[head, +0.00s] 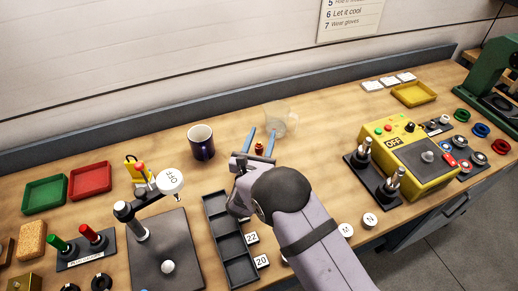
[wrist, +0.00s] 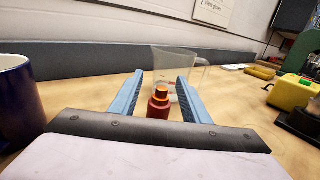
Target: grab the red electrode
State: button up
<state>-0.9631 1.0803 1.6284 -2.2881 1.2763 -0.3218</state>
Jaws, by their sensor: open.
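A small dark red stepped cylinder with an orange top, which looks like the red electrode (wrist: 158,104), stands upright on the bench in the wrist view. In the head view the red electrode (head: 259,148) shows small, just beyond my gripper's body. My gripper (wrist: 160,76) has its two blue fingers apart, one on each side of the electrode, with visible gaps. In the head view my gripper (head: 261,134) reaches over the middle of the bench. The electrode's lower part is hidden by the gripper's body in the wrist view.
A clear glass beaker (head: 281,118) stands just beyond the fingertips. A dark blue mug (head: 201,142) stands to the left. A grey compartment tray (head: 236,247) lies near the arm. A yellow control box (head: 418,160) is to the right. The bench behind the mug is clear.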

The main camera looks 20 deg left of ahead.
grip_shut()
jog(key=shift+r, duration=0.2)
notch_tip(320, 180, up, 10)
jog(key=b, duration=0.2)
jog(key=shift+f+b, duration=0.15)
jog(key=shift+b, duration=0.25)
